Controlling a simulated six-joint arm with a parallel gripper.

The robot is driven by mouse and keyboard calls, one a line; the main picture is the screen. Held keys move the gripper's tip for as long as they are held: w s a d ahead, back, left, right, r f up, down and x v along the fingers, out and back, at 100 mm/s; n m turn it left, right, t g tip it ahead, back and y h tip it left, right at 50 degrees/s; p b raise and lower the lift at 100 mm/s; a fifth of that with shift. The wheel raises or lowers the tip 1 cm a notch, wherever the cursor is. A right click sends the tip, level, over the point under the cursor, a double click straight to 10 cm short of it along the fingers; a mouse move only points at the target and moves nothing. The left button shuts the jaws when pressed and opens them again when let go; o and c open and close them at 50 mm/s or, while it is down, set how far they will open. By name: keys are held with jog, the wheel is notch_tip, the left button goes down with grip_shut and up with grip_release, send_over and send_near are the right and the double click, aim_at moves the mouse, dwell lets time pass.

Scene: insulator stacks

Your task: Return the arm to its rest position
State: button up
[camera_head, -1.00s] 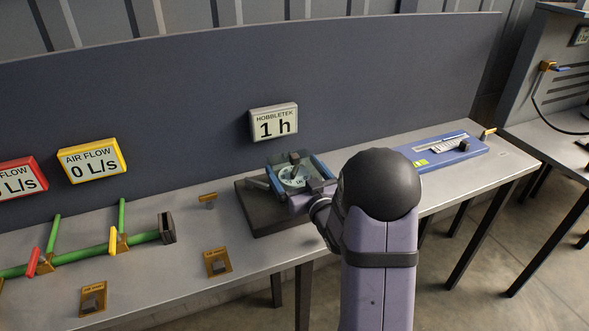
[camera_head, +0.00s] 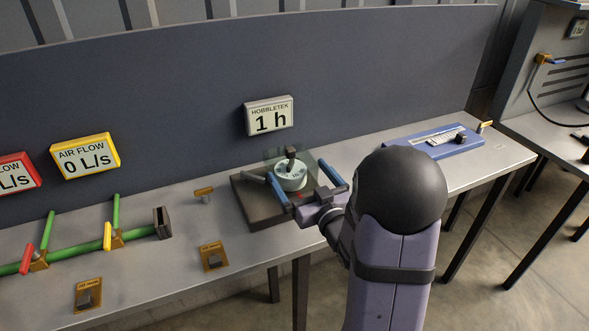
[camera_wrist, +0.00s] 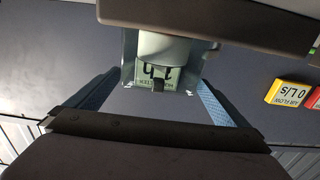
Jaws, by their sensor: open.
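My gripper (camera_head: 297,170) is open and empty. The dial sits on a dark base plate (camera_head: 250,207) on the bench. In the wrist view the open fingers of my gripper (camera_wrist: 157,82) spread apart, and a white cylindrical part (camera_wrist: 165,47) with a dark knob shows beyond them. My arm hides part of the bench to the right.
The bench (camera_head: 190,265) carries green pipes (camera_head: 75,258) with red and yellow handles on the left and a blue panel (camera_head: 437,143) on the right.

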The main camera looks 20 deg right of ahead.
jog(key=shift+s, duration=0.65)
jog(key=shift+r, duration=0.1)
